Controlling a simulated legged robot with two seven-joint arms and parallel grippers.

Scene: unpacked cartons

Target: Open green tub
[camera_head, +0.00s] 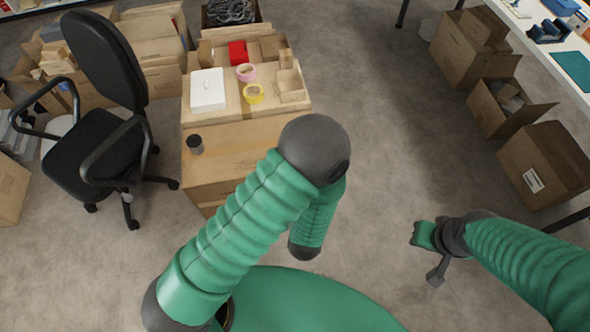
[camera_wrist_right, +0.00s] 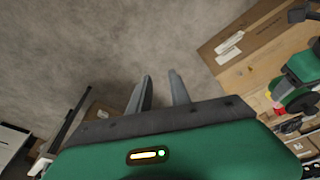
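I see no green tub in either view. My right gripper (camera_wrist_right: 160,85) shows in the right wrist view with its two grey fingers apart and nothing between them, over bare floor. In the head view my right arm comes in from the right, and its gripper end (camera_head: 437,270) hangs over the floor, away from the cartons. My left arm reaches up the middle of the head view and bends down at a dark joint. Its gripper is not visible.
An office chair (camera_head: 100,140) stands left. Middle floor is clear.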

